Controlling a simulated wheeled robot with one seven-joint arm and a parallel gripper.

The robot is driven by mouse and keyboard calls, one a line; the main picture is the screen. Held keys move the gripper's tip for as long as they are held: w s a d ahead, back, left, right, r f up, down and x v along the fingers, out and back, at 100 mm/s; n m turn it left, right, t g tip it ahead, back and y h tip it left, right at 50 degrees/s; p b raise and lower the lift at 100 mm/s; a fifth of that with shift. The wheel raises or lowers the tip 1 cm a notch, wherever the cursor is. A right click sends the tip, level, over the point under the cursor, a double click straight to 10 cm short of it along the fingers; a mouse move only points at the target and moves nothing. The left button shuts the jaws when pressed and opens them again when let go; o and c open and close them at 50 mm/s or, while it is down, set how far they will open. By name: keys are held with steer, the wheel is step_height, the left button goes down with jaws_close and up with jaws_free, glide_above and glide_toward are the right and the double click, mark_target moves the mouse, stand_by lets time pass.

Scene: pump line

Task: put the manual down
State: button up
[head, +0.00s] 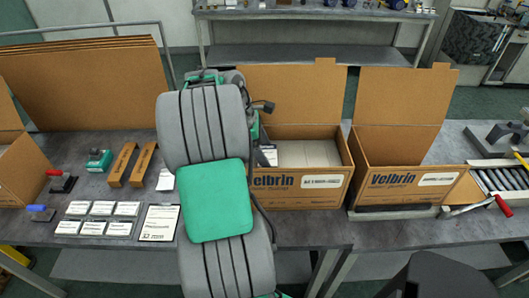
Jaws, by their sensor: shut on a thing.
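A white printed booklet, which looks like a manual (159,222), lies flat on the table just left of my arm. A small part of another white printed sheet (270,156) shows at the right edge of my arm, at the left inside of the middle open box (299,188). I cannot tell if it is a manual or what bears it. My arm hides my gripper, so its jaws and anything in them cannot be seen. Pale flat contents fill the visible part of this box.
Another open box (404,183) stands to the right, before a roller conveyor (500,179). Left of my arm are small cards (95,218), two orange-brown bars (131,165), a green-topped tool (99,160) and red- and blue-handled tools. Flat cardboard (85,85) stands behind.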

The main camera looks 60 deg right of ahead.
steer(key=o, duration=1.2)
steer(key=shift+f, duration=0.1)
steer(key=w+a+r+t+h+p, duration=0.1)
steer(key=w+a+r+p, duration=0.2)
steer(key=r, duration=0.4)
steer(key=w+a+r+p, duration=0.2)
steer(key=w+a+r, duration=0.2)
steer(key=w+r, duration=0.2)
steer(key=w+a+r+m+t, duration=0.1)
steer(key=w+a+t, duration=0.15)
steer(key=a, duration=0.35)
steer(key=w+a+m+t, duration=0.1)
steer(key=w+a, duration=0.2)
steer(key=a, duration=0.3)
steer(key=a+f+m+t+y, duration=0.1)
steer(key=a, duration=0.7)
steer(key=s+a+f+m+t+y, duration=0.1)
steer(key=a, duration=0.7)
steer(key=a+f+m+t+y, duration=0.1)
steer(key=a, duration=0.7)
steer(key=shift+s+a+f+t, duration=0.15)
steer(key=shift+s+f+t, duration=0.1)
steer(key=shift+f+t, duration=0.15)
